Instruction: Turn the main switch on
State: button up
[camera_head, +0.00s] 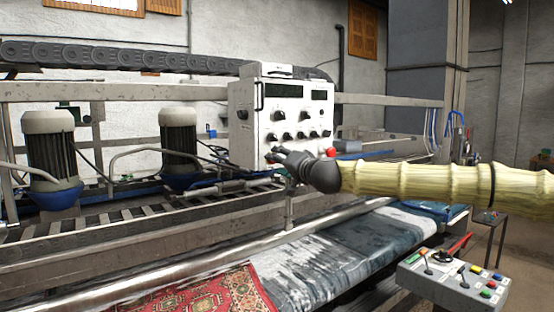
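A white control box (252,128) with dark knobs and two dark displays stands at the middle of the view, on the machine. A larger dark knob (242,114) sits on its left face. I cannot tell which control is the main switch. My gripper (271,155) comes in from the right on my yellow-sleeved arm and points left. Its dark fingers are in front of the lower part of the box and hide some of it. I cannot tell whether they touch it or how wide they are apart. A red button (332,152) shows just above the gripper's wrist.
A grey panel (455,285) with coloured buttons and levers stands at the lower right. A red patterned rug (205,297) lies on the machine's bed at the front. Two motors with pale tops (48,122) (177,117) stand left of the box. A metal rail runs along the front.

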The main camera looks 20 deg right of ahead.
jog(key=shift+x, duration=0.8)
jog(key=c, duration=1)
